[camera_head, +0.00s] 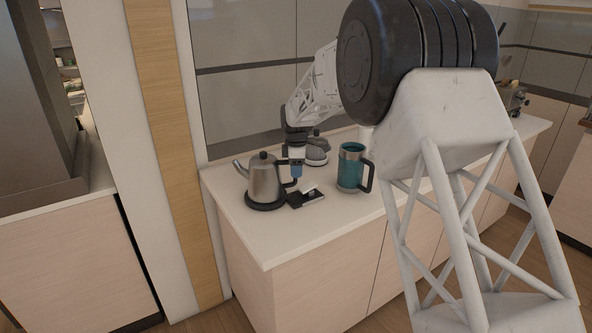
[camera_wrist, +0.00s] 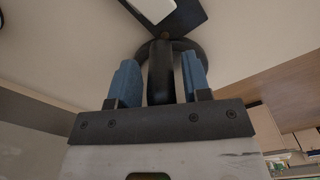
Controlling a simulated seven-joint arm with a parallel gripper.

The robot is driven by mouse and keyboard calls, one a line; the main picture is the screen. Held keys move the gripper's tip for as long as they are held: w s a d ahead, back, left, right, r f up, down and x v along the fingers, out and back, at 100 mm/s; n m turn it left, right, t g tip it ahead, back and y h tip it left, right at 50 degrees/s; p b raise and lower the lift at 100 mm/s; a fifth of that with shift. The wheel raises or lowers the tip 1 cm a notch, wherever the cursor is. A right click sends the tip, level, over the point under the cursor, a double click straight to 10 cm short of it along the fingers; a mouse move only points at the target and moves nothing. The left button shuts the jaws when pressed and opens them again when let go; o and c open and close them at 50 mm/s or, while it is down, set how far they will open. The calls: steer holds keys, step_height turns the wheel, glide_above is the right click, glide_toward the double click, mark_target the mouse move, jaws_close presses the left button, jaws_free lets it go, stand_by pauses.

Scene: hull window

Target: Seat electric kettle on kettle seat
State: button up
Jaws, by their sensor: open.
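The electric kettle (camera_head: 265,180) is a steel pot with a dark lid, a spout to the left and a black handle on its right. It stands upright at the counter's left part, over a round black base (camera_head: 265,205); I cannot tell whether it is fully seated there. My gripper (camera_head: 296,171) points down at the kettle's handle side. In the wrist view its blue fingers are open, one on each side of a black upright bar, apparently the kettle handle (camera_wrist: 161,75). Gaps show between bar and fingers. The kettle's body is not clearly visible in that view.
A small black slab with a white top (camera_head: 306,197) lies right of the kettle, close below my gripper. A teal mug (camera_head: 351,170) stands farther right. A grey rounded object (camera_head: 317,152) is behind my gripper. The counter front (camera_head: 290,236) is clear.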

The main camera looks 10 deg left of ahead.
steer(key=shift+r, duration=1.5)
steer(key=o, duration=0.6)
steer(key=c, duration=0.6)
steer(key=shift+r, duration=4.5)
steer(key=shift+d, duration=0.15)
